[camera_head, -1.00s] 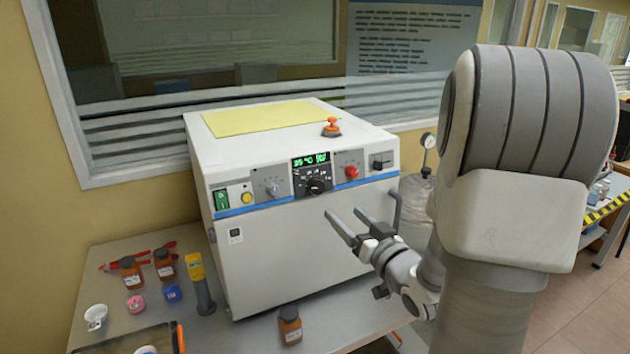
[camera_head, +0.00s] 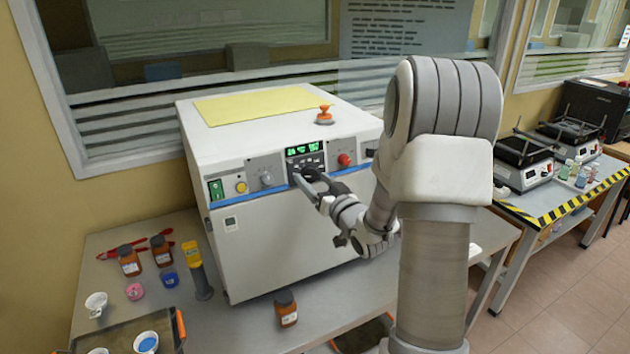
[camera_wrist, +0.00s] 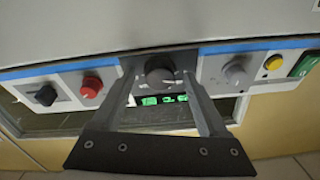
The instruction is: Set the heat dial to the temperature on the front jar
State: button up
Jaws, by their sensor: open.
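The white oven (camera_head: 270,240) has a control panel along its upper front. The black heat dial (camera_wrist: 160,72) sits below the green-lit display (camera_head: 303,149); the wrist view shows this upside down. My gripper (camera_head: 305,175) is open at the panel, with one finger on each side of the dial. I cannot tell whether the fingers touch it, and they partly hide it in the head view. The front jar (camera_head: 287,312), brown with a dark lid, stands on the table before the oven. Its label and the display digits are too small to read surely.
A grey knob (camera_wrist: 236,72) and a red knob (camera_wrist: 91,88) flank the dial. Two more brown jars (camera_head: 129,264) (camera_head: 161,253) and a yellow-topped device (camera_head: 196,268) stand left of the oven. A tray (camera_head: 112,338) lies at the front left.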

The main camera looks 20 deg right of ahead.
grip_shut()
jog(key=shift+m, duration=0.3)
jog(key=m+h+b, duration=0.1)
jog(key=m+b, duration=0.1)
jog(key=m, duration=0.2)
jog(key=shift+a, duration=0.1)
jog(key=m, duration=0.2)
jog(key=m+h+b, duration=0.1)
jog(key=m, duration=0.2)
jog(key=shift+a+r+g, duration=0.15)
jog(key=shift+g, duration=0.15)
jog(key=m+g+h, duration=0.1)
jog(key=m, duration=0.5)
jog(key=shift+r, duration=0.2)
jog(key=shift+m+g+p, duration=0.4)
jog(key=shift+m+p, duration=0.25)
jog(key=shift+m, duration=1.45)
